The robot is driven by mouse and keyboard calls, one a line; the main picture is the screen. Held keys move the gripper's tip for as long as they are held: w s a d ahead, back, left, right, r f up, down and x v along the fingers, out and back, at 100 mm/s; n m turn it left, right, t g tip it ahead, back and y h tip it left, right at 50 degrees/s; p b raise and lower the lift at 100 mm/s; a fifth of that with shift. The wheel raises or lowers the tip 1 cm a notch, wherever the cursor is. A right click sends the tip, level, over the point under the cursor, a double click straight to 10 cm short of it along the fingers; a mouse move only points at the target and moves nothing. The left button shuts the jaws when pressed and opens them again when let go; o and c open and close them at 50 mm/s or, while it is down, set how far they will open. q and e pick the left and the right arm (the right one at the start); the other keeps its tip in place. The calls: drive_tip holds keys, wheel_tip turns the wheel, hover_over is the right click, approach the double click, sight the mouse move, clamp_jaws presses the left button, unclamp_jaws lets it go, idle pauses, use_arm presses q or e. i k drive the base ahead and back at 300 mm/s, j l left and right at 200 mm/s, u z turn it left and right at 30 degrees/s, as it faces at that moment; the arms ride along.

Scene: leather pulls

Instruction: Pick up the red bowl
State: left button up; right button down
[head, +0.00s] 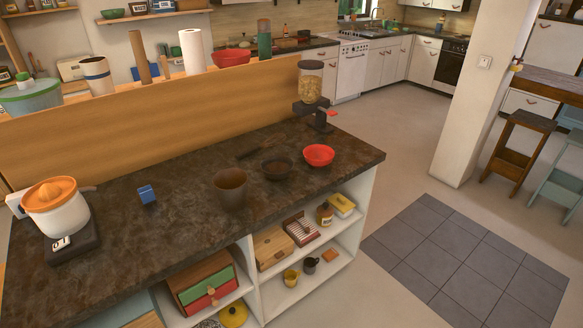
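A red bowl (319,155) stands upright on the dark stone countertop (170,235), near its right end. A dark bowl (277,168) stands just left of it. Another red bowl (231,58) sits on the higher ledge behind the wooden panel. Neither of my grippers is in the head view.
A brown pot (230,187) stands left of the dark bowl. A cereal dispenser (310,85) stands behind the red bowl. A blue block (147,194) and an orange-topped juicer (54,205) are further left. Open floor (405,215) lies right of the counter.

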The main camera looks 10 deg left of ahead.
sight(318, 155)
drive_tip(key=i+l+u, duration=0.15)
drive_tip(key=u, duration=0.25)
drive_tip(key=i+l+u, duration=0.1)
drive_tip(key=u, duration=0.25)
drive_tip(key=i+l+u, duration=0.1)
drive_tip(key=l+u, duration=0.3)
drive_tip(key=i+l, duration=0.1)
drive_tip(key=l, duration=0.3)
drive_tip(key=i+l+u, duration=0.1)
drive_tip(key=l, duration=0.25)
drive_tip(key=i+l+u, duration=0.1)
drive_tip(key=l, duration=0.3)
drive_tip(key=i+l, duration=0.1)
drive_tip(key=l, duration=0.3)
